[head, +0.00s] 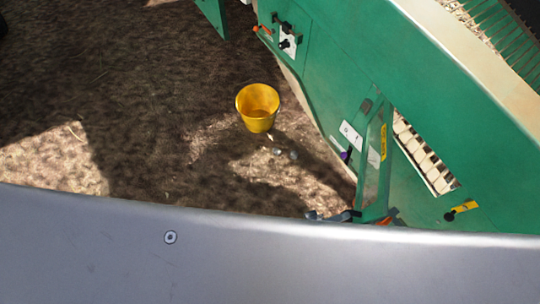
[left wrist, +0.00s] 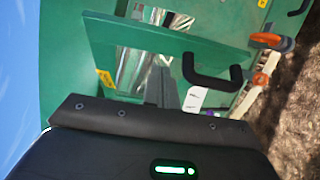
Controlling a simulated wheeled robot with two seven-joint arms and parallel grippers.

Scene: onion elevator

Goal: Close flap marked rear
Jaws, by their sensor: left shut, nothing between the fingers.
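An open green flap (head: 374,165) stands out from the side of the green machine (head: 340,65), beside an opening with pale slats. In the left wrist view the flap (left wrist: 155,35) crosses the upper middle, with a black handle (left wrist: 212,80) at its right part. An orange latch (left wrist: 270,40) is near its right end. I cannot read a rear marking. My left gripper (left wrist: 163,82) is shut and empty, its dark fingers close to the flap and left of the handle; contact cannot be told. My right gripper is not in view.
A yellow bucket (head: 257,108) stands on the brown ground left of the machine. A control panel with an orange lever (head: 263,30) is on the machine's upper left. A yellow-tagged latch (head: 461,210) is at right. My grey body covers the bottom of the head view.

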